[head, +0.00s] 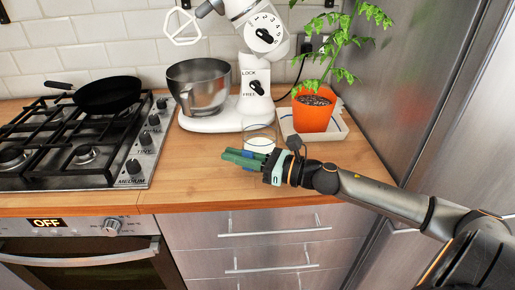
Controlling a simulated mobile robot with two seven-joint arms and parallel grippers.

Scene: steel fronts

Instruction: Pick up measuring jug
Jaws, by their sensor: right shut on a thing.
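The measuring jug (260,133) is a clear glass vessel with white at its bottom. It stands on the wooden counter in front of the stand mixer. My right gripper (240,159) comes in from the right, with green fingers at the front of the jug's base. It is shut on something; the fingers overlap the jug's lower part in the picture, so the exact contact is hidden. My left gripper is out of the picture.
A white stand mixer with a steel bowl (199,88) stands behind. An orange plant pot (313,110) sits on a white tray (338,128) to the right. A gas hob (132,168) with a black pan (108,95) is at left. The front-left counter (190,185) is clear.

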